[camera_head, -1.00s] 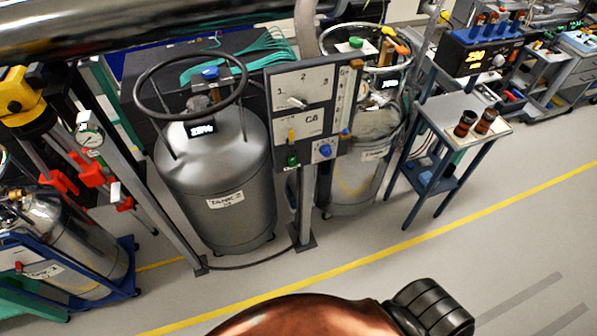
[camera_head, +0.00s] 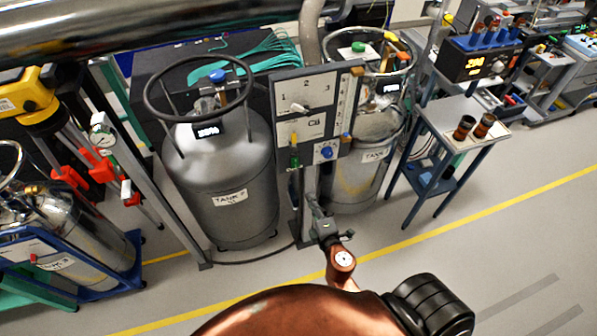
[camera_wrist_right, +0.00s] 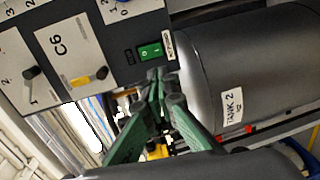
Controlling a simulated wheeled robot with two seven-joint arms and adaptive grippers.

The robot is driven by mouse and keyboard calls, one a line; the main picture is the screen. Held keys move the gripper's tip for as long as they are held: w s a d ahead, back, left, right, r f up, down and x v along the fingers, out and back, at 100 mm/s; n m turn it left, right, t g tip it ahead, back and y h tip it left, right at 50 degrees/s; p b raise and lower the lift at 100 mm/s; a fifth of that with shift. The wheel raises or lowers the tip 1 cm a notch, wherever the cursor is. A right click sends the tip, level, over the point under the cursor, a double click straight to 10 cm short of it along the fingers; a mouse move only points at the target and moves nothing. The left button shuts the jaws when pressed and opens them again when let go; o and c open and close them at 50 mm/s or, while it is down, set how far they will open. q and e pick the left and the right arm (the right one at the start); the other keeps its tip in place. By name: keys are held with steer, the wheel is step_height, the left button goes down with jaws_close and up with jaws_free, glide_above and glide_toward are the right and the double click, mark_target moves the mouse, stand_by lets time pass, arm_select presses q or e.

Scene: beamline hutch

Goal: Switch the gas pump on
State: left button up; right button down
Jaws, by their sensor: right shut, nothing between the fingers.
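A grey control panel (camera_head: 310,85) stands on a post between two tanks. A small green rocker switch (camera_wrist_right: 150,51) sits at the panel's edge in the wrist view, beside a small white label (camera_wrist_right: 168,44) that I cannot read. The switch also shows low on the panel in the head view (camera_head: 294,161). My right gripper (camera_wrist_right: 162,76) is shut and empty, its fingertips close to the switch in the picture; I cannot tell whether they touch it. In the head view the right gripper (camera_head: 312,200) is in front of the post, below the panel. My left gripper is out of view.
The panel also carries a blue knob (camera_head: 326,152) and a yellow-handled switch (camera_wrist_right: 101,73). Tank 2 (camera_head: 228,180) stands left of the post, another shiny tank (camera_head: 352,180) right of it. A small table (camera_head: 455,120) holds two dark cups. The floor in front is clear.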

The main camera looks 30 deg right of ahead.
mark_target(296, 167)
steer(key=shift+r, duration=0.1)
steer(key=p+x, duration=0.1)
steer(key=x, duration=1.3)
